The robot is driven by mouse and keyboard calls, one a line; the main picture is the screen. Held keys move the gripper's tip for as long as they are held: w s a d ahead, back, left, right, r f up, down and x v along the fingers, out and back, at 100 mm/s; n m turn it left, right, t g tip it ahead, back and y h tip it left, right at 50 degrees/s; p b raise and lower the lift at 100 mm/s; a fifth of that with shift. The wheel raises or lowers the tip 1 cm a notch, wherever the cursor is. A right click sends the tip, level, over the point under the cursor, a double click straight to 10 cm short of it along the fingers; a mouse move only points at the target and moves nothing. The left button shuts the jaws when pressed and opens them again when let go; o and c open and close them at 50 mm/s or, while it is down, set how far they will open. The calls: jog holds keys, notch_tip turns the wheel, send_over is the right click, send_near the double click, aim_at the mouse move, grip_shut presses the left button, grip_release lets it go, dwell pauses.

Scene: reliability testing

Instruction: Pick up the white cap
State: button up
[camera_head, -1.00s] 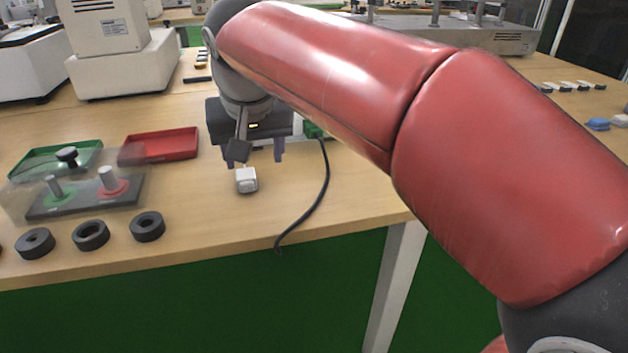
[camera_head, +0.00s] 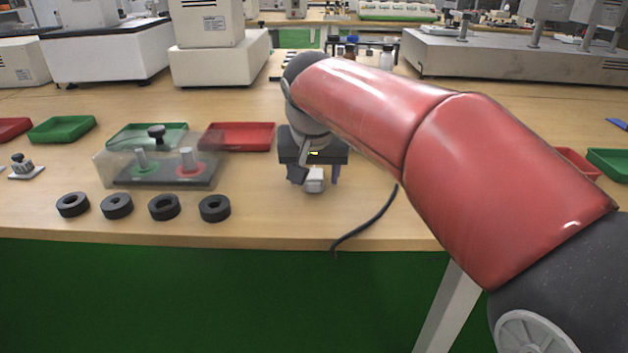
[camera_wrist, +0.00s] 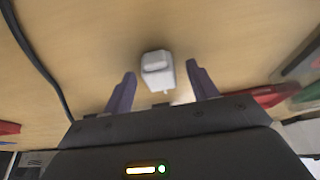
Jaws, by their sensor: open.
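The white cap (camera_head: 314,180) is a small blocky white piece on the wooden table, near its front edge. In the wrist view the white cap (camera_wrist: 157,70) lies just beyond the fingertips, roughly midway between them and apart from both. My gripper (camera_head: 314,178) is open and empty, pointing down over the cap. In the wrist view the two dark fingers of my gripper (camera_wrist: 160,75) stand wide apart. In the head view the wrist and a finger hide part of the cap's surroundings.
A black cable (camera_head: 368,222) runs over the table edge, right of my gripper. Several black rings (camera_head: 164,207) line the front left. A clear-covered box with green and red posts (camera_head: 160,168) stands behind them. A red tray (camera_head: 237,136) lies left of my gripper.

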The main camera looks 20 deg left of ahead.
aim_at(314, 175)
jog(key=c, duration=1.1)
jog(key=shift+r, duration=0.1)
notch_tip(314, 175, up, 20)
jog(key=p, duration=0.3)
